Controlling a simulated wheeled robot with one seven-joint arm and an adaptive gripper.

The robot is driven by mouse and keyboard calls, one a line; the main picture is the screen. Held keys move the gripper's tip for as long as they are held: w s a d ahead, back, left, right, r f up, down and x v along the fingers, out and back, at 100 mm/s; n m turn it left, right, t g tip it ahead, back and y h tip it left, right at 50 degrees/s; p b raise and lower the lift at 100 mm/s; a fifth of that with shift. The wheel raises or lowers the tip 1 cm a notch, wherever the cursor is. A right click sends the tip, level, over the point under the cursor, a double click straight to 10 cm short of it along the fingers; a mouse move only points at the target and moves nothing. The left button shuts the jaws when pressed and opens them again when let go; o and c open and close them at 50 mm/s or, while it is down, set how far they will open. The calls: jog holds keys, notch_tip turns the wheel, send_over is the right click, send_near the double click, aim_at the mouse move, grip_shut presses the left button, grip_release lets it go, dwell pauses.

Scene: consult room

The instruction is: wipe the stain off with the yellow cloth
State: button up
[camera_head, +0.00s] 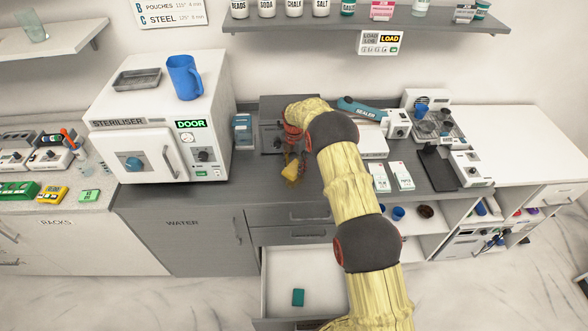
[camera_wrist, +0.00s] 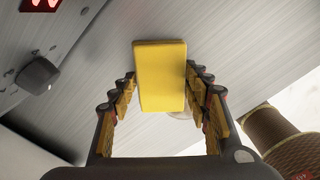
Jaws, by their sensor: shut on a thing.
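My gripper (camera_wrist: 160,100) is shut on the yellow cloth (camera_wrist: 160,70), a flat yellow block shape between its two fingers in the wrist view. In the head view the yellow cloth (camera_head: 290,171) hangs below my gripper (camera_head: 292,157), over the grey counter between the steriliser and the sealer. A grey brushed surface (camera_wrist: 95,50) lies beyond the cloth in the wrist view. A pale rounded patch (camera_wrist: 181,115) shows at the cloth's lower right edge; I cannot tell whether it is the stain. My arm covers part of the counter.
The white steriliser (camera_head: 150,120) with a blue mug (camera_head: 184,77) on top stands left. A teal box (camera_head: 242,128) is beside it. The sealer (camera_head: 362,109) and white packets (camera_head: 390,178) are right. A drawer (camera_head: 275,262) stands open below, with a teal item (camera_head: 298,297) inside.

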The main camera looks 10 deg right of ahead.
aim_at(295, 191)
jog(key=shift+w+r, duration=0.1)
jog(key=shift+r, duration=0.05)
jog(key=shift+s+a+f+p, duration=0.15)
jog(key=shift+s+a, duration=0.1)
jog(key=shift+s, duration=0.95)
jog(key=shift+s+a+f+p, duration=0.1)
jog(key=shift+s+a, duration=0.15)
jog(key=shift+s, duration=0.9)
jog(key=shift+s+a+f+p, duration=0.15)
jog(key=shift+s+a, duration=0.1)
jog(key=shift+s, duration=0.95)
jog(key=shift+s+a+r, duration=0.1)
jog(key=shift+s+a, duration=0.1)
jog(key=shift+s, duration=0.65)
jog(key=shift+s+a+r, duration=0.1)
jog(key=shift+s+a, duration=0.05)
jog(key=shift+s, duration=0.7)
jog(key=shift+w+d+f+b, duration=0.1)
jog(key=shift+w+d+b, duration=0.35)
jog(key=shift+w, duration=1.05)
jog(key=shift+w+d+b, duration=0.15)
jog(key=shift+w+b, duration=0.65)
jog(key=shift+w, duration=0.75)
jog(key=shift+w+d+f+b, duration=0.1)
jog(key=shift+w+d+b, duration=0.35)
jog(key=shift+w, duration=1.05)
jog(key=shift+w+r+b, duration=0.1)
jog(key=shift+w+b, duration=0.25)
jog(key=shift+w, duration=0.25)
jog(key=shift+w+r, duration=0.15)
